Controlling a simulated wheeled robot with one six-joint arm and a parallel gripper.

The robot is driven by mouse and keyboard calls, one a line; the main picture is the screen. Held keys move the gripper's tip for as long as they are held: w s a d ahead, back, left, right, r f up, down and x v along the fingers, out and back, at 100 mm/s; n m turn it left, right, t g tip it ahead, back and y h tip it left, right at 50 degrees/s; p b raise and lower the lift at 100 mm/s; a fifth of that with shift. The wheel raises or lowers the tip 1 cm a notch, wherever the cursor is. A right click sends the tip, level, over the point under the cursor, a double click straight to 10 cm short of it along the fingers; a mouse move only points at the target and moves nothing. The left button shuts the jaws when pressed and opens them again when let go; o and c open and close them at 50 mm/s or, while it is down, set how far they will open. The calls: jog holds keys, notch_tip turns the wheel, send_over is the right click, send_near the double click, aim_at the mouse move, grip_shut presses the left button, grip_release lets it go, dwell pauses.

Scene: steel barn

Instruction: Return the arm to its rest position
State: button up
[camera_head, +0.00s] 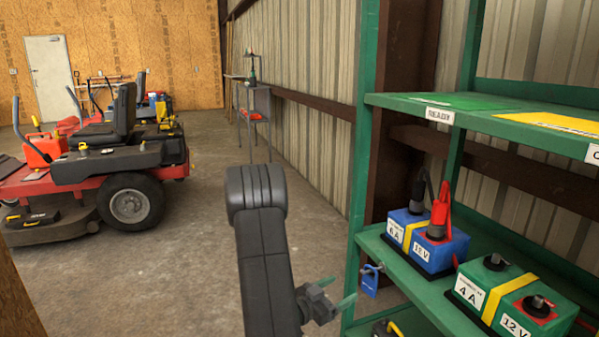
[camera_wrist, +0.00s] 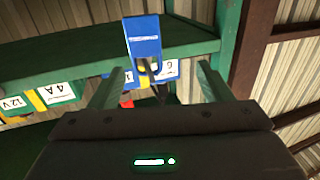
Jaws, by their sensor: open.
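My arm rises in the lower middle of the head view, its dark rounded link in front of the aisle. My gripper (camera_head: 338,292) is at the arm's right, close to the left end of the green shelf unit. In the wrist view its two green fingers stand wide apart with nothing held between them (camera_wrist: 160,80). A blue padlock-like piece (camera_head: 370,283) hangs at the shelf's front edge, just right of the fingers. It also shows in the wrist view (camera_wrist: 143,38), beyond the fingertips and apart from them.
The green shelf unit (camera_head: 361,180) holds a blue battery (camera_head: 437,250) with black and red clamps and a green battery (camera_head: 470,275). A red mower (camera_head: 100,175) stands at left. A grey stand (camera_head: 262,110) is by the wall. The concrete floor (camera_head: 205,240) between is clear.

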jog(key=shift+n+t+y, duration=0.8)
jog(key=shift+n+t, duration=0.1)
jog(key=r+p, duration=0.2)
jog(key=p, duration=0.1)
jog(key=a+r+p, duration=0.1)
jog(key=r+p, duration=0.1)
jog(key=p, duration=0.1)
jog(key=shift+w+a+r, duration=0.1)
jog(key=shift+w+r, duration=0.05)
jog(key=shift+r, duration=0.2)
